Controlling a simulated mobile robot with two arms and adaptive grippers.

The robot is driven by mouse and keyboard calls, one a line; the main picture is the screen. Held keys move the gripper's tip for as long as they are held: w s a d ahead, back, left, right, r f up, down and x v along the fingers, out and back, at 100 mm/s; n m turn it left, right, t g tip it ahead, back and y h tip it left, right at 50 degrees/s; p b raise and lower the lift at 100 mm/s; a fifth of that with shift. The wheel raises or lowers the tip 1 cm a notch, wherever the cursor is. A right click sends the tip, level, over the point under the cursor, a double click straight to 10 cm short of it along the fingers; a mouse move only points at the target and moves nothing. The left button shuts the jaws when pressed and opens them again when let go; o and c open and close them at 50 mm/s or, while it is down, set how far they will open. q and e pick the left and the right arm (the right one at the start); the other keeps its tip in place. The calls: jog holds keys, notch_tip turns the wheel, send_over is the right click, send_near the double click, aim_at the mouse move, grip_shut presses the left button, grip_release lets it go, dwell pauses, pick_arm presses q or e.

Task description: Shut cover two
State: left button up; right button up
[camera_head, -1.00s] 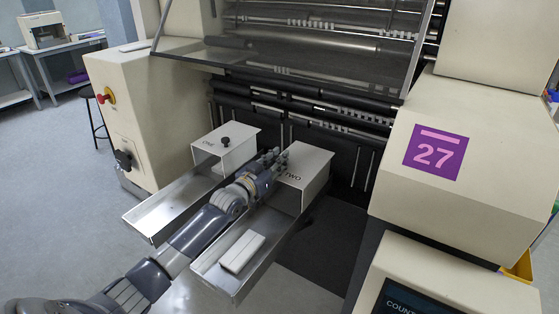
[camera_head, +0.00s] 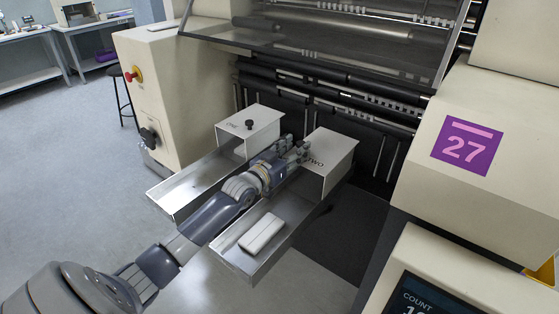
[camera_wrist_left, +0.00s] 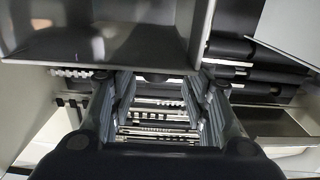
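Cover two (camera_head: 333,146) is a white box-shaped cover marked TWO, at the machine end of the right-hand metal tray (camera_head: 228,257). Its front end is open toward the tray. My left gripper (camera_head: 296,148) is at the cover's left upper edge, close to it; I cannot tell if they touch. No knob shows on cover two; the gripper may hide it. In the left wrist view the gripper's fingers (camera_wrist_left: 158,92) are spread apart, with a small dark piece near their tips. A box-like cover with a hollow inside fills the top there. My right gripper is not in view.
Cover one (camera_head: 248,126), with a black knob on top, stands left of my gripper over its own tray (camera_head: 180,193). A white block (camera_head: 262,231) lies in the right-hand tray. The machine's rollers are behind, and a panel marked 27 (camera_head: 467,146) is at the right.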

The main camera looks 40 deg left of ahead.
pick_arm(q)
jog(key=s, duration=0.9)
jog(key=shift+s+a, duration=0.15)
jog(key=shift+a, duration=0.05)
